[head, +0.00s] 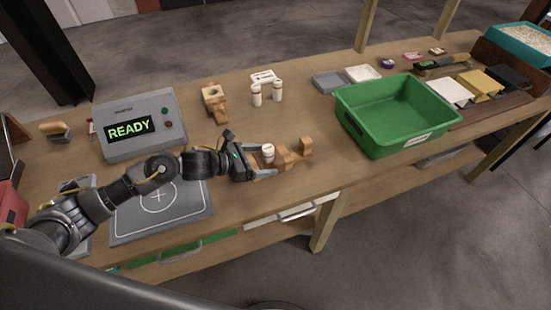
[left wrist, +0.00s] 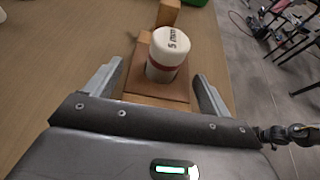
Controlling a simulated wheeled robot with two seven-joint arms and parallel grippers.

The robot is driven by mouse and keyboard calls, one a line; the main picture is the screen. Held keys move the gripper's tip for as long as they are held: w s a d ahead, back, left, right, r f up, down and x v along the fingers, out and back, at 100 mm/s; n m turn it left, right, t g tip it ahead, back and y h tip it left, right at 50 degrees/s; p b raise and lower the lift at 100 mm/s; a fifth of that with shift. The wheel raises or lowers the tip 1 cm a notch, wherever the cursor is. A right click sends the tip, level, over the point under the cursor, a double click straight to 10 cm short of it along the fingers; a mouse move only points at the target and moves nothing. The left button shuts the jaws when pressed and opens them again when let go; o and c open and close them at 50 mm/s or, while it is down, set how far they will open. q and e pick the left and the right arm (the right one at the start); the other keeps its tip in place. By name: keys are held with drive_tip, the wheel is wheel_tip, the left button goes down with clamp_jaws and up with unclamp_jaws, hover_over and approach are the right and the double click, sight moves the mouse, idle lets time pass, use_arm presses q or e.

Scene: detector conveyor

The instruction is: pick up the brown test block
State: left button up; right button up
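A brown wooden block with a stepped shape (head: 289,160) lies near the table's front edge, left of the green bin.
A similar wooden piece (head: 213,100) and two white cylinders (head: 256,95) stand behind. A grey box reading "READY" (head: 143,125) and a grey pad (head: 160,205) are at left. The green bin (head: 375,142) stands to the right, with flat items beyond it.

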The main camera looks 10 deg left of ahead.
use_arm(q)
drive_tip(key=shift+r, duration=0.1)
drive_tip(key=c, duration=0.9)
drive_tip(key=shift+r, duration=0.1)
drive_tip(key=shift+r+b, duration=0.5)
drive_tip(key=shift+r, duration=0.05)
drive_tip(key=shift+r+b, duration=0.45)
drive_tip(key=shift+r, duration=0.5)
drive_tip(key=s+r, duration=0.3)
drive_tip(key=s+r+b, duration=0.1)
drive_tip(key=r, duration=0.1)
drive_tip(key=shift+s+a+r, duration=0.25)
drive_tip(key=shift+s+a, duration=0.1)
drive_tip(key=s+r+p, duration=0.1)
drive_tip(key=s, duration=0.2)
drive_tip(key=s+a+r+p, duration=0.1)
drive_tip(key=s+r, duration=0.1)
drive_tip(key=s, duration=0.1)
drive_tip(key=s+r+p, duration=0.1)
drive_tip(key=s, duration=0.2)
drive_tip(key=shift+a+r, duration=0.15)
drive_tip(key=shift+a, duration=0.05)
